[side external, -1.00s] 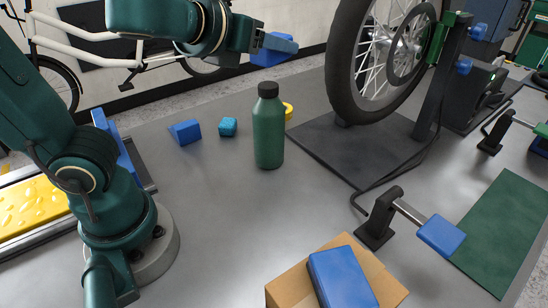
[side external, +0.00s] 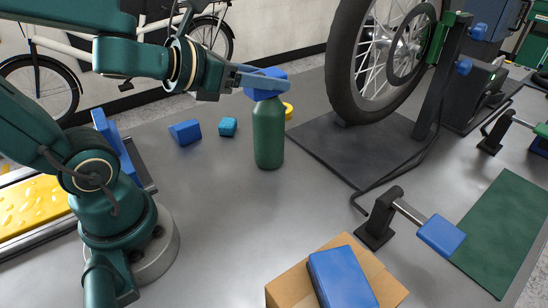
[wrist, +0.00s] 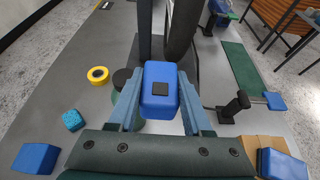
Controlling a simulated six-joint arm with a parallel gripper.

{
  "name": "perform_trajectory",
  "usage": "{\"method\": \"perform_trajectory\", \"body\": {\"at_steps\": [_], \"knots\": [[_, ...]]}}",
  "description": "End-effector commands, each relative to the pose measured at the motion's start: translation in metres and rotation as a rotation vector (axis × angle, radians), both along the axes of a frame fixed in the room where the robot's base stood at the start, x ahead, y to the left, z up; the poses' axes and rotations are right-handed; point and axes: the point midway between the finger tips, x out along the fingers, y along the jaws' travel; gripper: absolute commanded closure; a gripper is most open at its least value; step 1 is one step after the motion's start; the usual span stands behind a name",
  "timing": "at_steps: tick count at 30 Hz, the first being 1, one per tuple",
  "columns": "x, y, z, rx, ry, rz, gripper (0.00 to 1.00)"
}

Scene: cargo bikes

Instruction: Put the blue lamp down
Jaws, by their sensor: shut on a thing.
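The blue lamp (wrist: 160,88) is a rounded blue block with a dark square on its face. My gripper (wrist: 156,112) is shut on it, one finger on each side. In the side view my gripper (side external: 262,80) holds the lamp (side external: 266,95) well above the table (side external: 215,205). There the fingers cover part of the lamp, and lamp and fingers hide the top of the green bottle (side external: 268,138). In the wrist view the bottle's dark cap (wrist: 121,78) shows left of the lamp. I cannot tell whether lamp and bottle touch.
A blue block (side external: 185,132), a teal cube (side external: 228,127) and a yellow ring (side external: 288,110) lie near the bottle. The bicycle wheel (side external: 347,90) stands to the right. A cardboard box (side external: 290,285) carries another blue block (side external: 342,280). The table's front middle is clear.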

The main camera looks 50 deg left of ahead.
Motion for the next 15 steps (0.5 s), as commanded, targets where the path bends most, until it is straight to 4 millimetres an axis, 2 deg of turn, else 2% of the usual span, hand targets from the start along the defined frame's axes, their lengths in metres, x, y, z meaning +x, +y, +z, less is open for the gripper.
{"method": "perform_trajectory", "body": {"at_steps": [8,15], "knots": [[0.012,-0.02,0.017,0.02,-0.007,-0.016,1.0],[0.021,-0.022,0.034,0.015,0.01,0.137,1.0]]}}
